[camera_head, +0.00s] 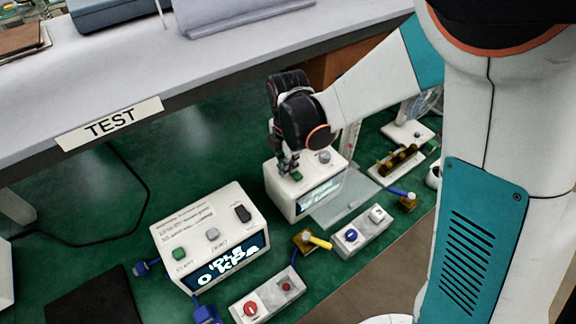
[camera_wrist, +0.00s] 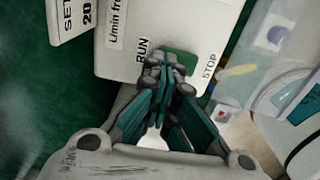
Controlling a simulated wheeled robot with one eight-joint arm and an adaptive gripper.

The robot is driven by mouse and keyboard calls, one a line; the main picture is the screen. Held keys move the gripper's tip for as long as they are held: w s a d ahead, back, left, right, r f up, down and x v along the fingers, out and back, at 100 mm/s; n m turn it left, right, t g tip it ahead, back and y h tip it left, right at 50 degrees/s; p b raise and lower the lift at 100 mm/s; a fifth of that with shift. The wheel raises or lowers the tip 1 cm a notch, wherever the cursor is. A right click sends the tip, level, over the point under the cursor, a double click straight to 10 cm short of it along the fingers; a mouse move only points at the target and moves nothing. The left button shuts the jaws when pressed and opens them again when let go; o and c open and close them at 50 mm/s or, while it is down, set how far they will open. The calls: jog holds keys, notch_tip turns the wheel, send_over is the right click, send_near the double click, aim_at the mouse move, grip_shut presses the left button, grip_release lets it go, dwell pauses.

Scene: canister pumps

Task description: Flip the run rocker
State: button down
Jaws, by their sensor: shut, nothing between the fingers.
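The run rocker is a green rocker (camera_wrist: 181,62) on the white top of a pump box (camera_wrist: 125,60), between the printed words RUN and STOP in the wrist view. In the head view the same pump box (camera_head: 279,204) stands right of centre, with the green rocker (camera_head: 297,176) on its top and a grey knob at its back. My gripper (camera_wrist: 169,78) is shut and empty, its fingertips right at the rocker's near edge and partly covering it. Contact cannot be told for sure. In the head view my gripper (camera_head: 288,166) points down over the box top.
A second white box (camera_head: 210,235) with a lit display and several buttons stands at the front left. Small grey switch boxes (camera_head: 362,233) (camera_head: 266,301) and yellow and blue hose fittings lie in front. A shelf marked TEST (camera_head: 109,123) runs behind.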

jog(key=shift+s, duration=0.1)
jog(key=shift+s+d+r, duration=0.2)
jog(key=shift+s+d, duration=0.25)
jog(key=shift+s, duration=0.1)
jog(key=shift+r, duration=0.1)
jog(key=shift+w+a+r+p, duration=0.1)
jog(key=shift+a+r+p, duration=0.1)
jog(key=shift+p, duration=0.1)
notch_tip(320, 180, up, 13)
jog(key=w+p, duration=0.1)
jog(key=p, duration=0.3)
jog(key=shift+w+a+r, duration=0.15)
jog(key=shift+w+a, duration=0.1)
jog(key=shift+a, duration=0.1)
